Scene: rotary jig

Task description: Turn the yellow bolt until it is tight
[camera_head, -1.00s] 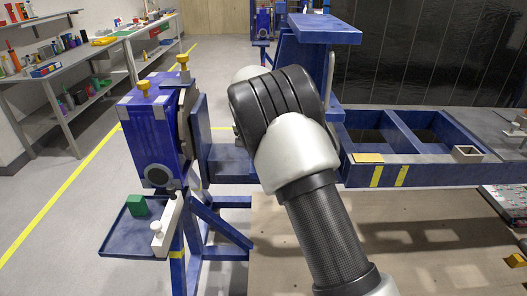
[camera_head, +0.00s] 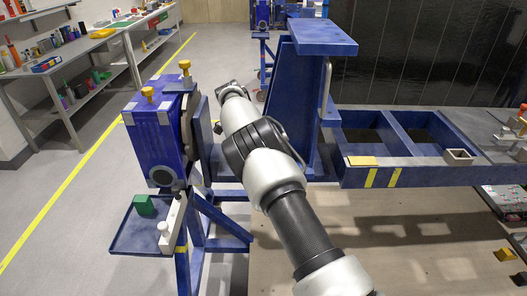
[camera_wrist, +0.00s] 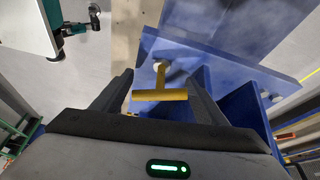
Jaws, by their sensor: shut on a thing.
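The yellow bolt (camera_wrist: 161,95) shows in the wrist view as a T shape, its crossbar toward me and its stem running to a blue plate (camera_wrist: 225,52). My gripper (camera_wrist: 158,83) has its two dark fingers on either side of the crossbar and is shut on the bolt. Finger contact is hard to make out. In the head view, my arm reaches toward the blue frame, and my gripper and this bolt cannot be made out. How far the bolt is screwed in cannot be told.
A blue gearbox (camera_head: 155,135) with other yellow-topped bolts (camera_head: 148,92) stands left of my arm. Below it, a blue tray (camera_head: 125,240) holds a green block (camera_head: 144,205). A tall blue upright (camera_head: 293,95) stands close right of my arm. Open floor lies at left.

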